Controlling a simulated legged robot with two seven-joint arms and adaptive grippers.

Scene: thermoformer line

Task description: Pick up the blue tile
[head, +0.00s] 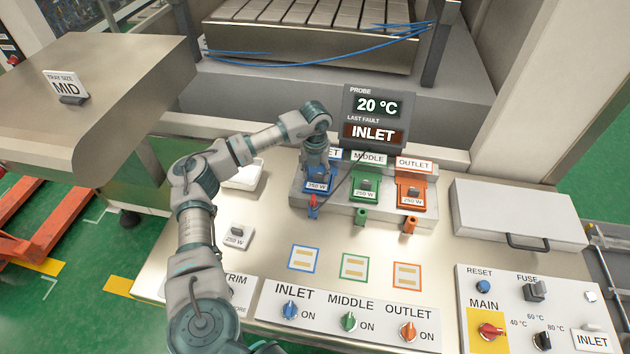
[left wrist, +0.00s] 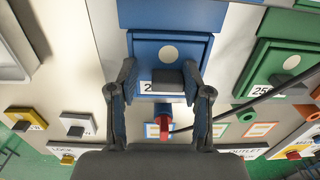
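The blue tile (head: 318,184), labelled 250 W, sits in the leftmost INLET holder of the raised grey block. In the left wrist view the blue tile (left wrist: 149,52) shows a pale round spot and a dark grip block. My left gripper (head: 317,163) points down over it and hides part of it in the head view. In the left wrist view the fingers of the left gripper (left wrist: 160,82) are spread, one on each side of the dark grip block. The right finger is close to the block; I cannot tell if it touches. My right gripper is not in view.
Green (head: 364,184) and orange (head: 411,191) tiles sit to the right in their holders. A red probe plug (head: 312,206) with a black cable is just in front of the blue tile. A display (head: 376,117) stands behind.

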